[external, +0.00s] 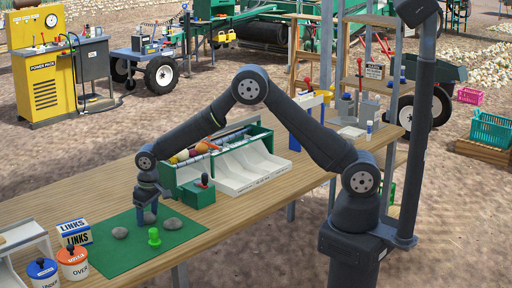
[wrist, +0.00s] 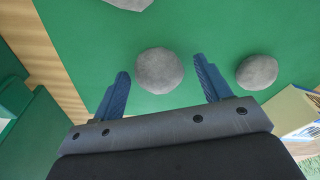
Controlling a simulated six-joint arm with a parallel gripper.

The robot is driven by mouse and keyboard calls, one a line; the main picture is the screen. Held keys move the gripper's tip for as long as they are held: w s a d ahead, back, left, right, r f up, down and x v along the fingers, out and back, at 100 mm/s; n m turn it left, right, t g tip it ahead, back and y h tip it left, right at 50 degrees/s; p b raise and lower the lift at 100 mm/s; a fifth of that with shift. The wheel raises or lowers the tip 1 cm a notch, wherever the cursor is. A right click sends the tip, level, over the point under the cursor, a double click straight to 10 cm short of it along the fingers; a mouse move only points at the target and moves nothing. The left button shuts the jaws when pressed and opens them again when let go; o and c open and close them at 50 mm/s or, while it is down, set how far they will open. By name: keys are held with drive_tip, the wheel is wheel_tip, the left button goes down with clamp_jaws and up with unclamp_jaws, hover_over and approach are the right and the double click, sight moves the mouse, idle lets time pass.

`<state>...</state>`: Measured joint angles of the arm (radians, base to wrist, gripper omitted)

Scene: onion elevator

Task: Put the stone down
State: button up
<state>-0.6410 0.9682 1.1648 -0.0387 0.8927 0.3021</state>
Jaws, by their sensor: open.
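A grey stone (wrist: 160,70) lies on the green mat (wrist: 205,28) in the wrist view, between the two blue fingers of my gripper (wrist: 161,78), with gaps on both sides. My gripper (external: 148,219) is open and low over the mat (external: 112,260) in the external view, pointing down. The fingers mostly hide the stone between them there. A second stone (external: 120,233) lies left of my gripper and a third stone (external: 172,223) lies right of it. Two other stones also show in the wrist view, one at the right (wrist: 257,72) and one cut off at the top (wrist: 128,3).
A LINKS box (external: 75,233) and lidded tubs (external: 73,263) stand at the left.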

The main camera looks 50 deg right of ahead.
sight(146, 214)
wheel_tip(146, 214, up, 12)
drive_tip(key=s, duration=0.1)
drive_tip(key=shift+s+d, duration=0.15)
drive_tip(key=shift+d, duration=0.1)
drive_tip(key=f, duration=0.7)
drive_tip(key=w+f, duration=0.1)
drive_tip(key=f, duration=0.3)
drive_tip(key=shift+w+a+f, duration=0.1)
drive_tip(key=shift+a+f, duration=0.1)
drive_tip(key=shift+f, duration=0.15)
drive_tip(key=shift+w+a+r, duration=0.1)
drive_tip(key=shift+w+r, duration=0.05)
drive_tip(key=shift+r, duration=1.55)
